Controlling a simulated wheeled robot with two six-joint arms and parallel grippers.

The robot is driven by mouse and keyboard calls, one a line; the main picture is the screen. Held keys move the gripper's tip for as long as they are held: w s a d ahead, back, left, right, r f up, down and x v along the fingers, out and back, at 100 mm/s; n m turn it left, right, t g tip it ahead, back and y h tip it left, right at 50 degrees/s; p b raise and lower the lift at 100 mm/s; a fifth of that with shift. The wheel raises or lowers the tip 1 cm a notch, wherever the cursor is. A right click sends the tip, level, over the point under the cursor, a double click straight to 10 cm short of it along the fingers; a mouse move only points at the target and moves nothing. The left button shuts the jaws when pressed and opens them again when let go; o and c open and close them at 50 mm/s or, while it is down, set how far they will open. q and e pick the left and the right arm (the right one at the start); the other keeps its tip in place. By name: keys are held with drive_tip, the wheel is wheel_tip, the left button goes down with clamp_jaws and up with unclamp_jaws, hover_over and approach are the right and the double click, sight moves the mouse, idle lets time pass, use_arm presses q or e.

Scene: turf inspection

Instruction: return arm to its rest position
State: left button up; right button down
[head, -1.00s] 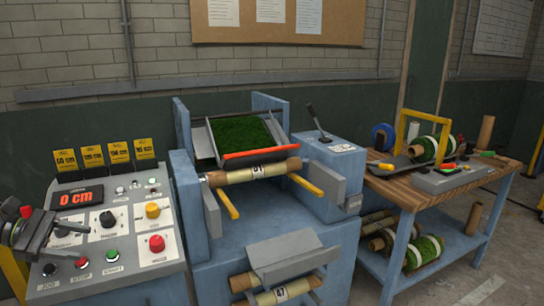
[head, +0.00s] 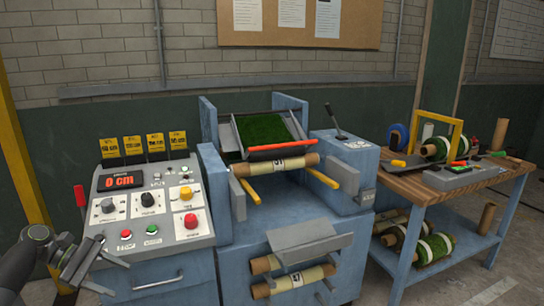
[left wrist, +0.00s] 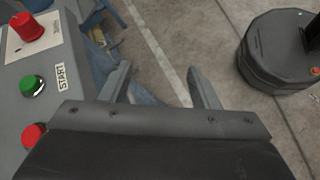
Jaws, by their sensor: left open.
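My left gripper (head: 92,262) is at the lower left of the head view, just left of the control panel's front edge. In the left wrist view its two fingers (left wrist: 160,88) are spread with nothing between them. Beyond them is bare floor. The control panel (head: 150,215) carries a display reading 0 cm (head: 119,180), knobs, a large red button (head: 191,221), a green button (head: 152,230) and a red button (head: 126,234). In the left wrist view the green START button (left wrist: 32,86) lies left of the fingers, apart from them. My right gripper does not show.
The blue inspection machine (head: 240,265) stands right of the panel, with turf (head: 266,131) in its tray and rolls on its front. A wooden workbench (head: 415,189) with turf rolls is at the right. A yellow post (head: 22,165) rises at the left. A dark round base (left wrist: 275,55) stands on the floor.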

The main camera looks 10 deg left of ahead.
use_arm(q)
drive_tip(key=s+d+f+m+g+y, duration=0.1)
drive_tip(key=s+d+f+m+y, duration=0.15)
drive_tip(key=s+d+f, duration=0.35)
drive_tip(key=s+d+f+m+g+y, duration=0.15)
drive_tip(key=s+d+f+m, duration=0.3)
drive_tip(key=f, duration=0.45)
drive_tip(key=s+d+f+m+g+y, duration=0.1)
drive_tip(key=s+d+f+m+y, duration=0.2)
drive_tip(key=s+f, duration=0.35)
drive_tip(key=s+d+f+m+t+y, duration=0.1)
drive_tip(key=s+d+m+t, duration=0.1)
drive_tip(key=s+d+m, duration=0.3)
drive_tip(key=s+r+t+y, duration=0.2)
drive_tip(key=s+r+y, duration=0.2)
drive_tip(key=s+r, duration=0.35)
wheel_tip(320, 180, down, 25)
drive_tip(key=a+g, duration=0.1)
drive_tip(key=a, duration=0.1)
drive_tip(key=s+d+f+g, duration=0.1)
drive_tip(key=s+f, duration=1.4)
drive_tip(key=f, duration=0.1)
drive_tip(key=shift+s+f+m, duration=0.35)
drive_tip(key=shift+m, duration=0.05)
